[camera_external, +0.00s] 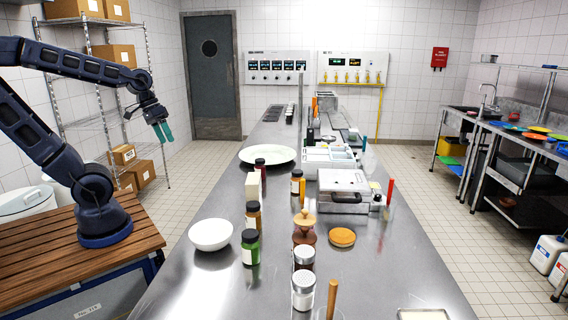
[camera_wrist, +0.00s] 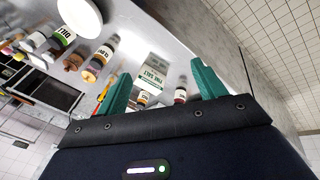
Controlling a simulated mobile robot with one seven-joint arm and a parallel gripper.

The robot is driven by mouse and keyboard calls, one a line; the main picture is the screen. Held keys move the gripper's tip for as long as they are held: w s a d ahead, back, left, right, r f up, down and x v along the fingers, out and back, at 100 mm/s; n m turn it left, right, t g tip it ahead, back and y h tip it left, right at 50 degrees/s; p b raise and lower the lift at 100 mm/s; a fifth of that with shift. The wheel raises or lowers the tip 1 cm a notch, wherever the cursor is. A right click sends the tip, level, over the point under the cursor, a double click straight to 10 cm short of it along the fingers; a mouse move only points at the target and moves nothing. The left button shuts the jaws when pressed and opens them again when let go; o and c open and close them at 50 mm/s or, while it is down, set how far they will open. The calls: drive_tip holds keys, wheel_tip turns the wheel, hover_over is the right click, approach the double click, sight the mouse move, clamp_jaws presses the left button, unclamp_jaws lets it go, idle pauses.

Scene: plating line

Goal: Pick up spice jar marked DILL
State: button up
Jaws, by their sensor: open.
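A green spice jar with a dark cap and white label (camera_external: 250,247) stands on the steel counter, right of the white bowl. In the wrist view it is at the upper left (camera_wrist: 62,38), and its small, turned label seems to read DILL. My gripper (camera_external: 162,131) is raised at the left of the external view, past the counter's left edge and well away from this jar. Its two green fingers (camera_wrist: 158,82) are spread apart with nothing held between them. The jar is not between the fingers in the wrist view.
An amber jar (camera_external: 253,217) stands just behind the green jar, with a cream FINE SALT box (camera_external: 253,186) beyond. The white bowl (camera_external: 211,235) is close on its left. A wooden mill (camera_external: 304,228) and white-labelled shakers (camera_external: 303,290) stand to the right.

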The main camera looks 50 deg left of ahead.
drive_tip(key=w+d+f+n+g+h, duration=0.2)
drive_tip(key=d+f+h, duration=0.1)
drive_tip(key=d, duration=0.5)
drive_tip(key=w+d+f+n+g+h, duration=0.1)
drive_tip(key=d+f+n+h, duration=0.15)
drive_tip(key=d, duration=0.65)
drive_tip(key=w+d+f+n+g+h, duration=0.2)
drive_tip(key=d+n, duration=0.1)
drive_tip(key=d, duration=0.5)
drive_tip(key=n+h, duration=0.3)
drive_tip(key=n, duration=0.5)
approach(253, 240)
drive_tip(key=shift+t, duration=0.4)
drive_tip(key=d+f, duration=0.3)
drive_tip(key=shift+d, duration=0.35)
drive_tip(key=shift+s+x, duration=0.1)
drive_tip(key=shift+x, duration=1.2)
drive_tip(key=shift+s+x, duration=0.15)
drive_tip(key=shift+x, duration=1.15)
drive_tip(key=shift+r, duration=0.1)
drive_tip(key=shift+c, duration=0.4)
drive_tip(key=c, duration=1.1)
drive_tip(key=shift+c, duration=0.2)
